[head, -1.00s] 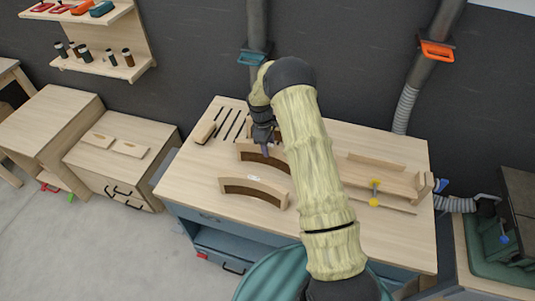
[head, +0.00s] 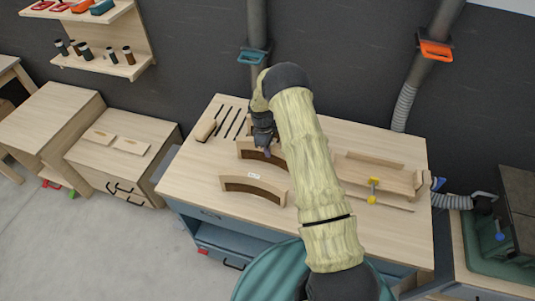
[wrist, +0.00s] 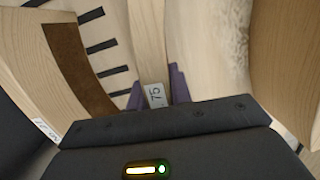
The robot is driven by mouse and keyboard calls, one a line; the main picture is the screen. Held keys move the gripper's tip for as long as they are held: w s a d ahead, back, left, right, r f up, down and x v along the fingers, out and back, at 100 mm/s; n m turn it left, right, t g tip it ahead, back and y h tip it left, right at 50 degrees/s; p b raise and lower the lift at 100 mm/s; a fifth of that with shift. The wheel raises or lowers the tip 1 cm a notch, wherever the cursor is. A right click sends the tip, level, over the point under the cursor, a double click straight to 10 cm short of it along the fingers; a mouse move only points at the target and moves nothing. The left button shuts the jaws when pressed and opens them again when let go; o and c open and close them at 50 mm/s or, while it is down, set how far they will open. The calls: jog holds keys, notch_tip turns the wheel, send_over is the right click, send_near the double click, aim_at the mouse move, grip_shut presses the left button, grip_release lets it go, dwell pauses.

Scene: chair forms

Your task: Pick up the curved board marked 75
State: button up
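The curved board marked 75 (head: 246,150) stands on the workbench, the rear one of two curved boards, partly hidden by my arm in the head view. In the wrist view its pale narrow top edge (wrist: 148,45) carries a white label reading 75. My gripper (head: 266,153) is down at this board. In the wrist view its purple fingers (wrist: 157,90) sit on both sides of the label, close against the board, and look shut on it. The board appears to rest on the bench.
A second curved board (head: 270,194) with a white label stands just in front. A small wooden block (head: 205,129) and dark slots (head: 232,121) are at the bench's back left. A wooden fixture with yellow knobs (head: 372,198) is at the right. The bench's front left is clear.

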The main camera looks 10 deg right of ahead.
grip_shut()
jog(key=shift+r, duration=0.1)
jog(key=shift+w+r, duration=0.1)
jog(key=shift+r, duration=0.1)
notch_tip(320, 180, up, 10)
jog(key=b, duration=0.4)
jog(key=shift+f, duration=0.25)
jog(key=shift+d+r, duration=0.1)
